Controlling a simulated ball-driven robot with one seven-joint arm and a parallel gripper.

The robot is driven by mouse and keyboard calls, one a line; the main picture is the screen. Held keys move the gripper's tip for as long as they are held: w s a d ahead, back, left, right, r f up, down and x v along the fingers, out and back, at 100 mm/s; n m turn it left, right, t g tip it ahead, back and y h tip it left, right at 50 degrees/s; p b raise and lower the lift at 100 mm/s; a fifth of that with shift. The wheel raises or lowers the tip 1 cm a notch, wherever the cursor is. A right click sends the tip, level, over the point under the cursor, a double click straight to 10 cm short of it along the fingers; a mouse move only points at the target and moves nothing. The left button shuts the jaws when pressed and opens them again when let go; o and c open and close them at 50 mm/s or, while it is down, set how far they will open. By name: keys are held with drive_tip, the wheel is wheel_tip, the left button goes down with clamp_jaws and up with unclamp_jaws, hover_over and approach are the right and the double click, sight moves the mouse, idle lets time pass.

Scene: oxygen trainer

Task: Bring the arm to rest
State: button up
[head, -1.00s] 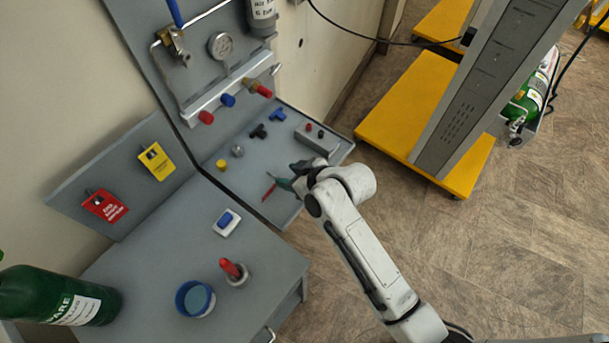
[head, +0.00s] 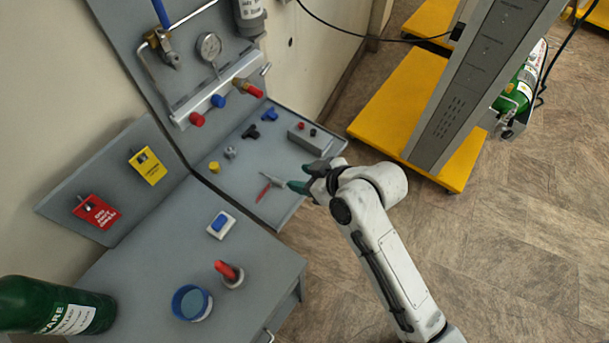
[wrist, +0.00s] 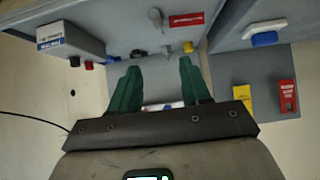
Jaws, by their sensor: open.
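My gripper (head: 299,186) hangs over the front right part of the grey panel shelf (head: 283,213), its dark green fingers pointing left. The wrist view shows the two green fingers (wrist: 160,82) spread apart, with no object clearly held between them. The white arm reaches up from the lower right, bent at the wrist.
A grey box (head: 311,139), blue fitting (head: 269,115) and yellow cap (head: 213,167) sit on the shelf. The bench (head: 150,255) holds a blue-rimmed cup (head: 191,302) and red-handled item (head: 228,272). A yellow platform (head: 398,107) stands behind; floor at right is open.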

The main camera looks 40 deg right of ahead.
idle(0.3)
drive_tip(key=s+d+f+m+g+h, duration=0.1)
drive_tip(key=s+g, duration=0.3)
drive_tip(key=s, duration=0.6)
drive_tip(key=s+d+f+m+g+h, duration=0.2)
drive_tip(key=s+d+f+m+g, duration=0.1)
drive_tip(key=s, duration=0.8)
drive_tip(key=shift+s+d+g, duration=0.25)
drive_tip(key=shift+d+g, duration=0.35)
drive_tip(key=shift+g, duration=0.2)
drive_tip(key=shift+f, duration=0.15)
